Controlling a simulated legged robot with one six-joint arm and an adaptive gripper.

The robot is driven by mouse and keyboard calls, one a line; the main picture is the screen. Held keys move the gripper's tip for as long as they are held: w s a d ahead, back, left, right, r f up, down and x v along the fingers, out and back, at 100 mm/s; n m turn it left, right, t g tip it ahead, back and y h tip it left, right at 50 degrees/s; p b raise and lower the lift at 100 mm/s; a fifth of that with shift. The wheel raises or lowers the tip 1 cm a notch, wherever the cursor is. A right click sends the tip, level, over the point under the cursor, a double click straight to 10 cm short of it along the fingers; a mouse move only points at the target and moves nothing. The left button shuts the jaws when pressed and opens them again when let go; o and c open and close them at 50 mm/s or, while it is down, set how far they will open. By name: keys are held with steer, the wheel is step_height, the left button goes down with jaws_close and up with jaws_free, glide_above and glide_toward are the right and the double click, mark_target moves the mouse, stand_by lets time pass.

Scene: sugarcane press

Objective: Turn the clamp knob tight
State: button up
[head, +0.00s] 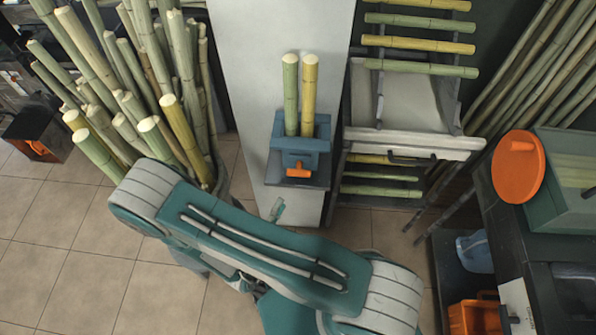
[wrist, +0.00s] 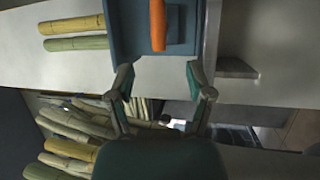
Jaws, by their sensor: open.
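The clamp (head: 318,140) is a blue block on the front of a pale panel, with two cane lengths standing upright in it. Its orange knob (head: 299,171) is on the clamp's front, low down. In the wrist view the orange knob (wrist: 158,25) is a bar at the top, inside the blue clamp body (wrist: 125,35). My gripper (wrist: 160,75) is open, its two fingers spread below the knob in that view, with nothing between them. The fingers appear apart from the knob.
A bin of canes (head: 215,180) stands left of the panel. A rack (head: 415,145) with canes stands to the right. A press with an orange wheel (head: 518,167) is at the far right. Tiled floor (head: 60,270) is clear at lower left.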

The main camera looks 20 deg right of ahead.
mark_target(298, 173)
steer(key=x, duration=1)
steer(key=shift+w+d, duration=0.2)
steer(key=shift+c, duration=0.3)
jaws_close()
